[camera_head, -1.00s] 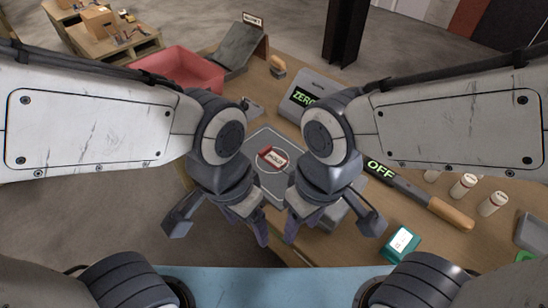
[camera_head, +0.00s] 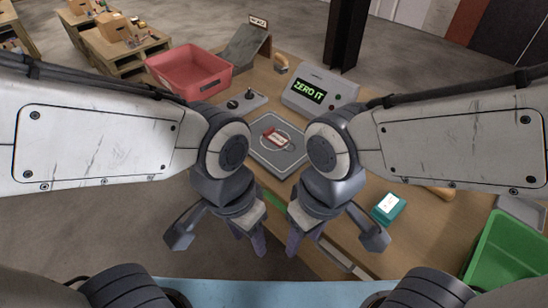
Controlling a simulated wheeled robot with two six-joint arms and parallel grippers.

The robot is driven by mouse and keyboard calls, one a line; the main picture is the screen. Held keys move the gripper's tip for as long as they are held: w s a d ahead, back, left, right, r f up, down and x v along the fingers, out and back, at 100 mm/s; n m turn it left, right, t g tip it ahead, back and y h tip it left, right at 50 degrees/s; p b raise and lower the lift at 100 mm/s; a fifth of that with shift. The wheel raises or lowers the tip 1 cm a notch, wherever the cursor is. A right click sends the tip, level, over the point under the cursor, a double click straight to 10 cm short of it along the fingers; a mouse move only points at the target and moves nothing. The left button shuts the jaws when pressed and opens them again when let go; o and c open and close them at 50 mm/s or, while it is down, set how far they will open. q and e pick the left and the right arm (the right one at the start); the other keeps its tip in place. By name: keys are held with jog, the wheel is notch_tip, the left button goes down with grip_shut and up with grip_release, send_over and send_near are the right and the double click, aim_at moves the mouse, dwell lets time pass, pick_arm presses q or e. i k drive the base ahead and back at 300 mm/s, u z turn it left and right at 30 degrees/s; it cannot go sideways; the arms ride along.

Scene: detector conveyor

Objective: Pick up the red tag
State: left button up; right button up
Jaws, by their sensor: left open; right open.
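The red tag (camera_head: 277,140), with a pale label, lies on the grey square plate (camera_head: 262,157) on the wooden table, inside a pale ring. It shows between my two arms, beyond both grippers. My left gripper (camera_head: 222,248) is open and empty at the table's near edge, on the near left side of the tag. My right gripper (camera_head: 332,245) is open and empty, on the near right side of the tag. Neither gripper touches the tag. The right arm hides part of the plate's surroundings.
A display box (camera_head: 321,92) reading "ZERO IT" stands behind the plate. A grey control box (camera_head: 241,102) and a red bin (camera_head: 188,72) are at back left. A teal box (camera_head: 388,208) and a green bin (camera_head: 510,255) are at right.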

aim_at(279, 140)
jog(key=z, duration=0.05)
jog(key=k, duration=0.7)
jog(key=u, duration=1)
jog(key=i, duration=0.65)
jog(key=u, duration=0.55)
jog(key=i, duration=0.7)
jog(key=z, duration=0.7)
jog(key=i, duration=0.65)
jog(key=z, duration=0.65)
